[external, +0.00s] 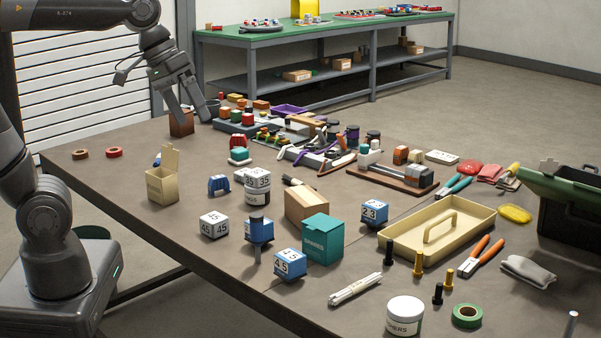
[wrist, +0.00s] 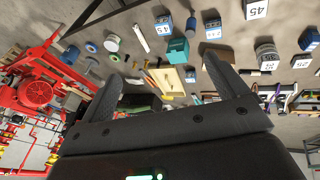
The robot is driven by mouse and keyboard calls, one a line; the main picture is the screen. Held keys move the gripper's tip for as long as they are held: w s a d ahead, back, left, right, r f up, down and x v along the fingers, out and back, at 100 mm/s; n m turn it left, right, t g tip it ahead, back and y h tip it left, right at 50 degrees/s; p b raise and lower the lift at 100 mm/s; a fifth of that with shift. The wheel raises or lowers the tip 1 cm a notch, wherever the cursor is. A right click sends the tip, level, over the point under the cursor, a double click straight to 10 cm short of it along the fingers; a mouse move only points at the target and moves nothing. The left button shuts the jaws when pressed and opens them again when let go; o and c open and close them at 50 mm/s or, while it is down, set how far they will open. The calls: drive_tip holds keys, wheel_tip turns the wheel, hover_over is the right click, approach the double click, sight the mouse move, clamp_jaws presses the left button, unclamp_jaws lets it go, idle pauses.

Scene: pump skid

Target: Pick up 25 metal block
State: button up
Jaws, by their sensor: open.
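Several numbered blocks stand on the brown table. A blue block (external: 374,213) right of the cardboard box has a label that looks like 23 or 25; I cannot tell for sure. A white block (external: 214,225) reads 45, and a blue block (external: 289,264) in front reads 45. My gripper (external: 196,117) is open at the far left of the table, by a brown box (external: 181,124), away from these blocks. Its fingers also show in the wrist view (wrist: 162,84).
A teal box (external: 322,240), a cardboard box (external: 306,205) and an open tan box (external: 162,185) stand among the blocks. A cream tray (external: 440,232), bolts and pliers lie at the right. The table's left front is mostly clear.

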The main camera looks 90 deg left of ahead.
drive_tip(key=w+a+n+t+h, duration=0.15)
drive_tip(key=w+a+n, duration=0.25)
drive_tip(key=a+n, duration=0.7)
drive_tip(key=w+a+n+t+h, duration=0.15)
drive_tip(key=w+a+n, duration=0.4)
drive_tip(key=a, duration=1.15)
drive_tip(key=s+a+f+n+t+y, duration=0.15)
drive_tip(key=s+a+n, duration=0.3)
drive_tip(key=a, duration=0.45)
drive_tip(key=s+a+n+t+y, duration=0.15)
drive_tip(key=s+a+n, duration=0.3)
drive_tip(key=a, duration=0.45)
drive_tip(key=s+a+n+t+y, duration=0.1)
drive_tip(key=s+a+n+t, duration=0.2)
drive_tip(key=s+a, duration=0.45)
approach(239, 172)
drive_tip(key=shift+s+r+n, duration=0.1)
drive_tip(key=shift+r+n, duration=0.1)
drive_tip(key=shift+n, duration=0.05)
drive_tip(key=shift+f, duration=0.25)
drive_tip(key=x, duration=1)
drive_tip(key=shift+w+a+f, duration=0.1)
drive_tip(key=shift+w+a, duration=0.05)
drive_tip(key=shift+w, duration=0.2)
drive_tip(key=c, duration=1.2)
